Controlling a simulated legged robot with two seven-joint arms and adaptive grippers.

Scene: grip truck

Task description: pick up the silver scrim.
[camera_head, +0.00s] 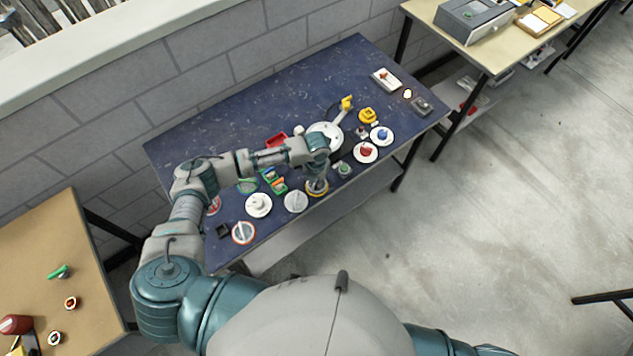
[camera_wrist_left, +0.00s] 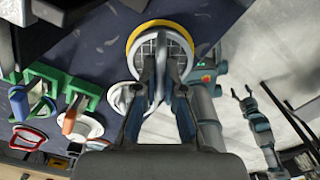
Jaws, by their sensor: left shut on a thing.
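The silver scrim (camera_wrist_left: 173,39) is a round grey mesh disc with an upright grey handle, in the upper middle of the left wrist view. A yellow ring shows around its edge; whether it is part of it or beneath it, I cannot tell. My left gripper (camera_wrist_left: 163,92) is shut on the handle. In the head view the left gripper (camera_head: 317,172) points down over the yellow ring (camera_head: 317,192) at the table's front edge. The fingers hide part of the disc. My right gripper (camera_wrist_left: 243,92) shows open and empty at the right of the left wrist view.
A grey disc with a handle (camera_head: 296,201) lies close left, beside a white round piece (camera_head: 258,205). A red-rimmed disc (camera_head: 243,233) lies farther left. A green holder (camera_head: 272,177) stands behind. A green-topped piece (camera_head: 343,169) is close right. The blue table's (camera_head: 225,145) back left is clear.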

